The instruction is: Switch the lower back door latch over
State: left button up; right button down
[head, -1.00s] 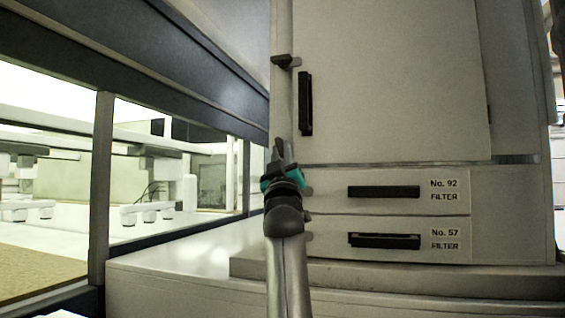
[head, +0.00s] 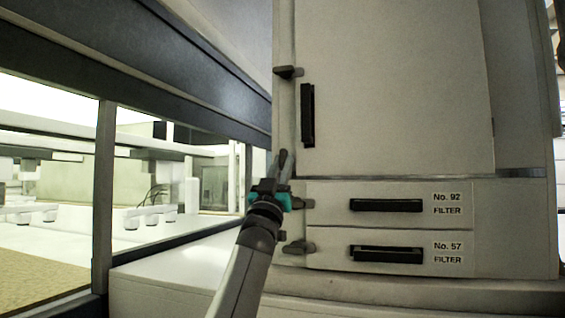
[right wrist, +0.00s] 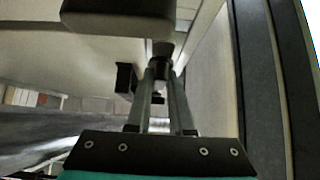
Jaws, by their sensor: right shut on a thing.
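My right gripper (head: 283,160) is at the left edge of the tall cabinet door (head: 400,85), below the upper latch (head: 288,71) and left of the black door handle (head: 307,115). Its fingers are shut on the lower door latch, which the fingers hide in the head view. In the right wrist view, a dark piece of the lower latch (right wrist: 160,49) shows at the fingertips of the right gripper (right wrist: 162,72). How far the latch is turned cannot be told. My left gripper is not in view.
Below the door are two filter drawers, No. 92 (head: 350,190) and No. 57 (head: 330,235), with small latches (head: 301,203) (head: 298,247) at their left edges. Left of the cabinet stand a dark-framed glazed enclosure (head: 106,190) and a pale ledge (head: 170,275).

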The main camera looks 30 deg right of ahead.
jog(key=shift+r, duration=0.1)
dwell(0.3)
jog(key=c, duration=0.8)
grip_release()
